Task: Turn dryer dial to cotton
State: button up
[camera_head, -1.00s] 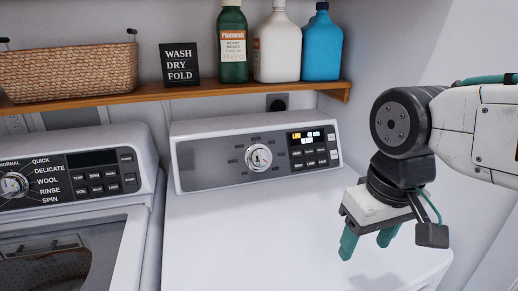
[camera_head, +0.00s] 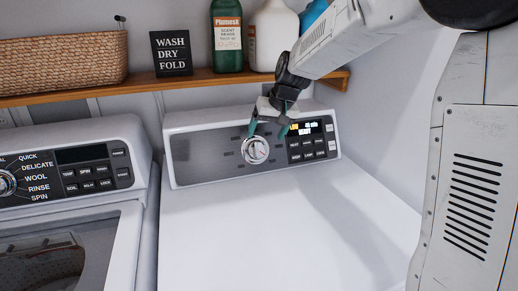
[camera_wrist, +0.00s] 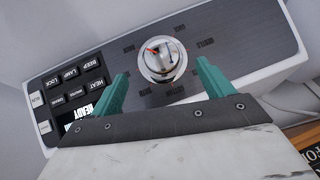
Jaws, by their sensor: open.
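The dryer dial (camera_head: 255,150) is a round silver knob with a red mark, on the dark control panel of the dryer (camera_head: 250,225). Small labels ring it, too small to read surely. My gripper (camera_head: 267,129) is open, with teal fingers spread just above the dial in the head view. In the wrist view the dial (camera_wrist: 162,60) lies ahead of and between the fingertips of my gripper (camera_wrist: 162,77). The fingers look apart from the knob; the exact gap is hard to tell.
A button block with a lit display (camera_head: 310,140) is right of the dial. The washer (camera_head: 75,170) stands at left. Above is a wooden shelf (camera_head: 110,92) with a basket (camera_head: 60,60), a sign (camera_head: 171,53) and bottles (camera_head: 227,40). The dryer top is clear.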

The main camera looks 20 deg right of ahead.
aim_at(258, 150)
jog(key=x, duration=0.8)
jog(key=shift+w, duration=0.1)
jog(key=c, duration=1)
